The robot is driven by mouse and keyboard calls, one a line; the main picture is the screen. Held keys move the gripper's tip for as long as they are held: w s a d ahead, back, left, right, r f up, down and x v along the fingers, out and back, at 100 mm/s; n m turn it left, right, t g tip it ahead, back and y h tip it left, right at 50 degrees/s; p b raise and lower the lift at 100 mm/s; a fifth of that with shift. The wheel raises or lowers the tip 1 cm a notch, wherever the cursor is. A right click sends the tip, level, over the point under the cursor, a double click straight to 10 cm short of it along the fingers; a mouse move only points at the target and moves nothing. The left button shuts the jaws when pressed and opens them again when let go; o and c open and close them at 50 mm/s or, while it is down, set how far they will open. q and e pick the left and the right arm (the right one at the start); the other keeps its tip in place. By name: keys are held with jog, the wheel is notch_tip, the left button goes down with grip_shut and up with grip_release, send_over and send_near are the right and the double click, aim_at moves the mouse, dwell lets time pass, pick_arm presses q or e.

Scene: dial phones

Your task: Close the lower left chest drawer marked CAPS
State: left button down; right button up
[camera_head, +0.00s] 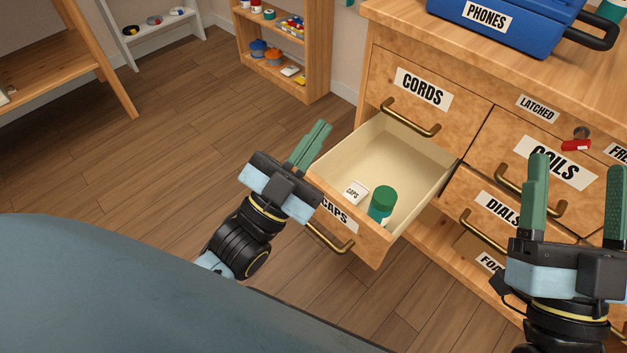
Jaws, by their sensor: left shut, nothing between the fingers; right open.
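The drawer marked CAPS (372,243) is pulled well out of the wooden chest (375,62), below the closed CORDS drawer (405,92). My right gripper (578,175) is open and empty, in front of the COILS drawer.
The COILS drawer (550,150) has a red latch (576,145) above it. The DIALS drawer (490,205) is right of the open drawer. A blue PHONES case (510,25) sits on top. Wooden floor (170,150) left of the chest is clear.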

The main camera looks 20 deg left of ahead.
pick_arm(q)
jog(key=s+a+f+m+g+p, duration=0.1)
jog(key=s+a+f+m+g, duration=0.2)
jog(key=f, duration=0.6)
jog(key=a+f+m+g+y+p, duration=0.1)
jog(key=a+f+m, duration=0.4)
jog(key=f, duration=0.5)
jog(key=s+a+f+m+g+p, duration=0.1)
jog(key=s+a+f+m+g, duration=0.15)
jog(key=f+m, duration=0.45)
pick_arm(e)
notch_tip(320, 180, down, 8)
jog(key=w+g+h, duration=0.1)
jog(key=g+h, duration=0.1)
jog(key=g, duration=0.4)
pick_arm(q)
jog(key=n+b, duration=0.2)
jog(key=b, duration=0.1)
send_near(317, 186)
jog(key=shift+b+x, duration=0.95)
jog(key=shift+x, duration=2.5)
pick_arm(e)
jog(key=s+r+t+y, duration=0.2)
jog(key=s+r+t, duration=0.2)
jog(key=r+t, duration=0.4)
jog(key=shift+d+r+t+y, duration=0.2)
jog(key=shift+r+t+y, duration=0.15)
jog(key=shift+r, duration=0.75)
